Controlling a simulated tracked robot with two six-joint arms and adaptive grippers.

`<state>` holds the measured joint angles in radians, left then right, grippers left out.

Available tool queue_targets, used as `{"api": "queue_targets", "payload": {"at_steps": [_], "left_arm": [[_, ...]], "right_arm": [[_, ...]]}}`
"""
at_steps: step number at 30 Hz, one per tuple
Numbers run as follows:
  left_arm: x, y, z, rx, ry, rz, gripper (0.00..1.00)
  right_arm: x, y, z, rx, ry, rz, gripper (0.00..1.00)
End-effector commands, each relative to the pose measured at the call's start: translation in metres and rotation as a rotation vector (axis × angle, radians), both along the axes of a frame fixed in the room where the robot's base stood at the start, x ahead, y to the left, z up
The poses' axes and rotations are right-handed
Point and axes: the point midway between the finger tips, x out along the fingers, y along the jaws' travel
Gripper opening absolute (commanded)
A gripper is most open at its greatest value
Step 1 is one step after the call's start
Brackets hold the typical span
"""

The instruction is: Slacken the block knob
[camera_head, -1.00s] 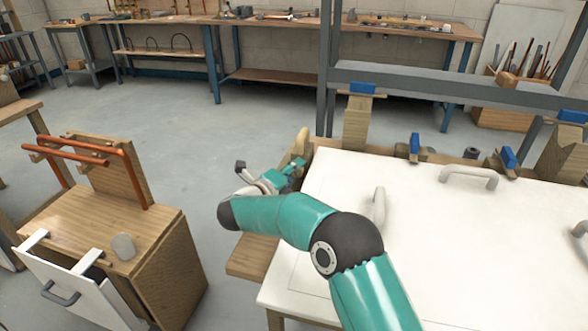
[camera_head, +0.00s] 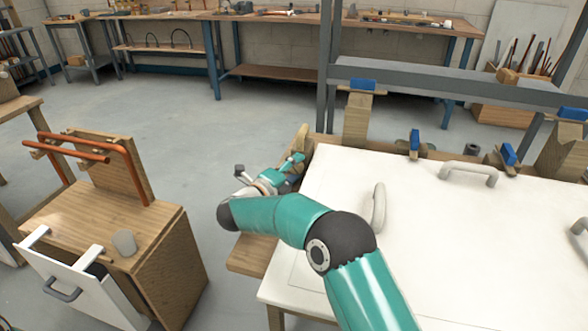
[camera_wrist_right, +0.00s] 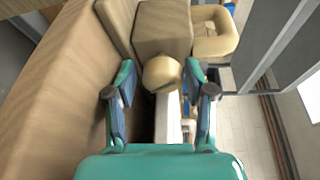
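In the right wrist view a round, pale wooden knob (camera_wrist_right: 162,74) stands out from a wooden block (camera_wrist_right: 162,28). My right gripper (camera_wrist_right: 161,76) is open, with one teal finger on each side of the knob. A gap shows between the left finger and the knob; the right finger is closer, and I cannot tell if it touches. In the head view my right gripper (camera_head: 291,168) is at the left edge of the white-topped bench, and the knob cannot be made out there. My left gripper is not in view.
The white panel (camera_head: 420,220) with grey handles covers the bench to the right. Wooden clamps with blue handles (camera_head: 415,140) line its back edge. A wooden cabinet (camera_head: 100,215) with bent copper pipe stands at left. Grey floor (camera_head: 190,120) is clear between them.

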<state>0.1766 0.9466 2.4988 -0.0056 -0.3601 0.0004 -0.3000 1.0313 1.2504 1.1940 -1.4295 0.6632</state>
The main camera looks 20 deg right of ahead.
Motion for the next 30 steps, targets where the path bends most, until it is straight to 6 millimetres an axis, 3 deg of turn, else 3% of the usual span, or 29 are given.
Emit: {"api": "queue_targets", "payload": {"at_steps": [13,30], "left_arm": [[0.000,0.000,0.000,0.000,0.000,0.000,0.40],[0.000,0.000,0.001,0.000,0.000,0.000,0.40]], "right_arm": [[-0.005,0.010,-0.001,0.002,0.005,0.005,0.64],[-0.065,0.087,0.010,0.000,-0.001,0.004,0.64]]}}
